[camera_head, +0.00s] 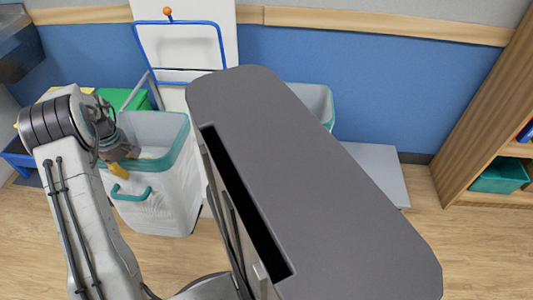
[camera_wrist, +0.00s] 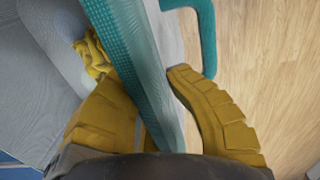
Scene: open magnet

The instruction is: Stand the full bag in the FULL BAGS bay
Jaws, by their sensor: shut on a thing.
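A white bag (camera_head: 165,205) with a teal rim and a teal side handle (camera_head: 130,192) stands upright on the wood floor left of centre. My gripper (camera_head: 118,163) is at the bag's near left rim, with its yellow fingers shut on it. In the wrist view, the fingers (camera_wrist: 155,90) lie on either side of the teal rim (camera_wrist: 150,60), and the handle (camera_wrist: 207,35) shows to the right. Something pale lies inside the bag. A yellow crumpled thing (camera_wrist: 93,52) shows on the inner side of the rim. No FULL BAGS label is readable.
A second teal-rimmed bin or bag (camera_head: 318,100) is partly hidden behind my grey body top. A pale grey slab (camera_head: 378,170) lies on the floor to its right. A blue-framed stand (camera_head: 180,55), green and blue bins, and a wooden shelf (camera_head: 490,110) line the wall.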

